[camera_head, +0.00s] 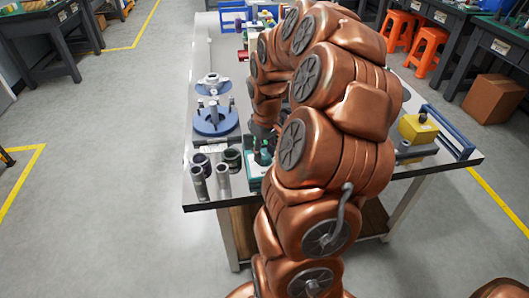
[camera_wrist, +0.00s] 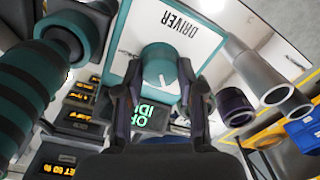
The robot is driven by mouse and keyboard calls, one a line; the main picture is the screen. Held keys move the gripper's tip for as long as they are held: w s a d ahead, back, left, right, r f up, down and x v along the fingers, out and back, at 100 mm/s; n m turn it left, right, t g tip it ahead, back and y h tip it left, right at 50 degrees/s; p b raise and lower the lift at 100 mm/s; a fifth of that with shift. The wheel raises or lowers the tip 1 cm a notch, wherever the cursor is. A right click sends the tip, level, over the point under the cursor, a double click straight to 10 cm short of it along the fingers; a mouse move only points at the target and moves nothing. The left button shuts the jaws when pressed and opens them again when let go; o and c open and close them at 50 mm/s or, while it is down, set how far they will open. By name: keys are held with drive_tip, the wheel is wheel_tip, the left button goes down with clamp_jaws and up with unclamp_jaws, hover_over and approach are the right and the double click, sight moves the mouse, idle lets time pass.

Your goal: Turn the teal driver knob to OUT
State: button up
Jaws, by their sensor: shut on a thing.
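The teal driver knob (camera_wrist: 158,60) stands on a pale panel with a teal border (camera_wrist: 195,15), marked DRIVER, in the wrist view. A white pointer line on the knob points towards the bottom of that picture. My gripper (camera_wrist: 158,78) is shut on the knob, one dark finger on each side. A small display with green letters (camera_wrist: 150,120) shows between the fingers, its text partly hidden. No OUT mark is readable. In the head view my copper arm hides most of the panel; a teal part (camera_head: 263,157) shows below the wrist.
A large teal-and-black ribbed cylinder (camera_wrist: 28,95) stands close on the left in the wrist view, near amber displays (camera_wrist: 75,122). Grey metal tubes (camera_wrist: 255,72) stand on the right. In the head view a blue round fixture (camera_head: 215,120) and a yellow block (camera_head: 417,128) share the bench.

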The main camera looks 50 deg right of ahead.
sight(264, 154)
drive_tip(key=shift+n, duration=0.3)
drive_tip(key=shift+c, duration=0.3)
drive_tip(key=shift+w+a+n+b, duration=0.1)
drive_tip(key=shift+n+b, duration=0.25)
drive_tip(key=shift+n, duration=3.35)
drive_tip(key=o, duration=1.1)
drive_tip(key=shift+o, duration=0.2)
drive_tip(key=shift+r, duration=0.1)
wheel_tip(264, 154, up, 12)
drive_tip(key=shift+d, duration=0.2)
